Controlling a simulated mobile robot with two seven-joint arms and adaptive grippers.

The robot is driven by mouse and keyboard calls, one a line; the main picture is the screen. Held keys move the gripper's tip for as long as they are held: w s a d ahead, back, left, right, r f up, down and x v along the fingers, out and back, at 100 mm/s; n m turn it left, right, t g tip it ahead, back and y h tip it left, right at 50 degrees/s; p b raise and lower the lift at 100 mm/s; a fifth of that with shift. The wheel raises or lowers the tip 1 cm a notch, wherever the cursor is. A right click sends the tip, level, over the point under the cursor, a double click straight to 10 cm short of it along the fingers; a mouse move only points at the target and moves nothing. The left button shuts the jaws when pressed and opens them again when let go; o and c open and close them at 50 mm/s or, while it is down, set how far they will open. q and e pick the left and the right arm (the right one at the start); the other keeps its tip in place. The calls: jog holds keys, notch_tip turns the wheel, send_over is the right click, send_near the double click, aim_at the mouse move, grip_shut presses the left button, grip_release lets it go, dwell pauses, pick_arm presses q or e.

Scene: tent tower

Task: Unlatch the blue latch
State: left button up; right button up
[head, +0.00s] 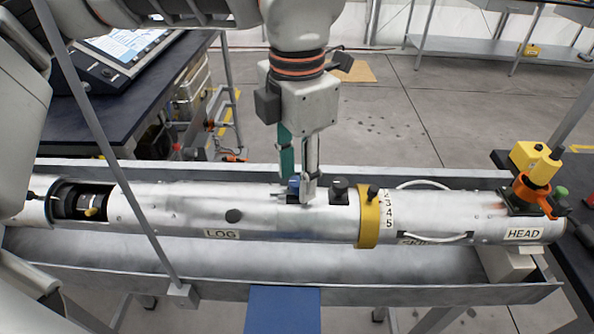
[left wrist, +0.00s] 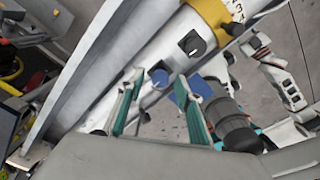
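The blue latch (head: 293,186) is a small blue knob on top of the long silvery tube (head: 330,220), left of a similar black knob (head: 339,188). My left gripper (head: 299,188) points down over the tube at the blue latch, and one finger partly covers it. In the left wrist view the blue latch (left wrist: 160,78) shows between the tips of two spread teal fingers (left wrist: 160,82). The gripper is open there; whether a finger touches the latch is unclear. My right gripper cannot be made out in either view.
The tube lies in a long metal trough (head: 120,275). A yellow ring (head: 368,218) circles it right of the black knob. A yellow and orange fitting (head: 533,175) sits at the HEAD end. A thin grey post (head: 115,155) rises at left front. Open floor lies behind.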

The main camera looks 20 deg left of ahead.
pick_arm(q)
grip_shut()
